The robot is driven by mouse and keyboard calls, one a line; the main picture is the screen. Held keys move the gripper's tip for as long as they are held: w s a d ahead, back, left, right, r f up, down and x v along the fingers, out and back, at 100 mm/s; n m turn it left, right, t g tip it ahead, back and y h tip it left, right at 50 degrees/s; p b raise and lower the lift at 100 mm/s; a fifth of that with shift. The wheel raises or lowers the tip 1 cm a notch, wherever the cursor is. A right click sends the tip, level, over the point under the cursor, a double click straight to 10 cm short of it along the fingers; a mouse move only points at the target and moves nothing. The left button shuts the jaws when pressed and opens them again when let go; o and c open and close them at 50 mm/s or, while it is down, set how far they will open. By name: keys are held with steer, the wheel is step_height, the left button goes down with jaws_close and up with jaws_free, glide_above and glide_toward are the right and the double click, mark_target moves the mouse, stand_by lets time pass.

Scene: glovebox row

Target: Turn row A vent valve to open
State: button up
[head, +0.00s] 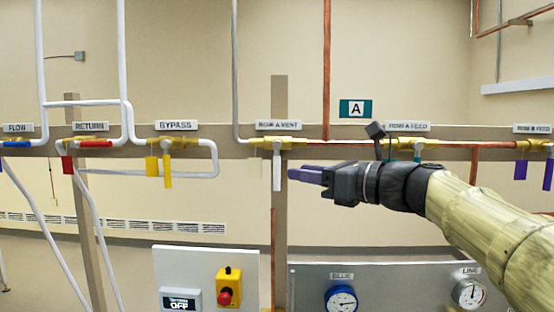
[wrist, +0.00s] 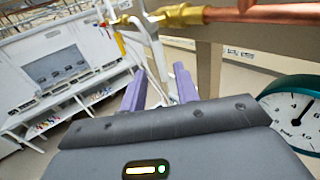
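The row A vent valve (head: 277,143) is a brass body on the rail under the "ROW A VENT" label (head: 278,125). Its white lever (head: 277,170) hangs straight down, across the horizontal brass line. My gripper (head: 302,174) points left with its purple fingers just right of the lever, apart from it in the head view. In the wrist view my gripper (wrist: 160,88) has its two fingers spread with nothing held. The brass valve body (wrist: 182,16) shows above them, and a white lever (wrist: 152,55) lies ahead, in line with the gap between the fingertips.
Right of the vent valve is the row A feed valve (head: 415,144), partly behind my arm. The bypass valve (head: 168,144) with its yellow lever is to the left. A wooden post (head: 279,95) stands behind the vent valve. A teal-rimmed gauge (wrist: 295,108) is close right in the wrist view.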

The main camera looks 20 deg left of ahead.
mark_target(277, 168)
steer(key=p+x, duration=0.3)
steer(key=x, duration=0.4)
steer(key=shift+w+a, duration=0.1)
steer(key=shift+a, duration=0.1)
jaws_close()
